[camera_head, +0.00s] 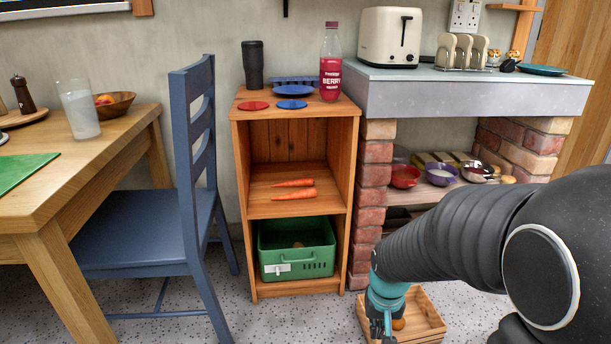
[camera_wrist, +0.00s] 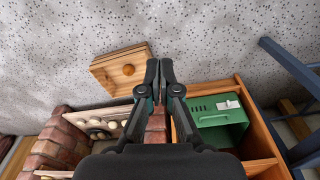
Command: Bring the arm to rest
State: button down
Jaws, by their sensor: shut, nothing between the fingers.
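My gripper (camera_head: 383,328) hangs low at the end of my arm, in front of the brick plinth and beside a small wooden crate (camera_head: 428,318). In the wrist view my gripper (camera_wrist: 160,70) has its two fingers together, with nothing between them. The wooden crate (camera_wrist: 105,72) shows there just left of the fingertips, with a round orange-brown item (camera_wrist: 128,70) in it. The arm is stretched down and forward across the lower right of the head view and hides part of the plinth and floor.
A wooden shelf unit (camera_head: 241,190) holds carrots (camera_head: 295,195) and a green crate (camera_head: 325,262). A blue chair (camera_head: 140,232) and table (camera_head: 125,150) stand left. The plinth top (camera_head: 450,95) carries a toaster (camera_head: 389,37). Speckled floor (camera_head: 255,325) is clear in front.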

jog(key=s+r+t+p, duration=0.2)
jog(key=s+r, duration=0.4)
jog(key=r, duration=0.5)
jog(key=s+r+n+t+p, duration=0.1)
jog(key=s+r+t+p, duration=0.1)
jog(key=s+r, duration=0.5)
notch_tip(320, 180, up, 4)
jog(key=shift+s+d+r+t, duration=0.1)
jog(key=shift+s+d+t, duration=0.05)
jog(key=shift+s+t, duration=0.15)
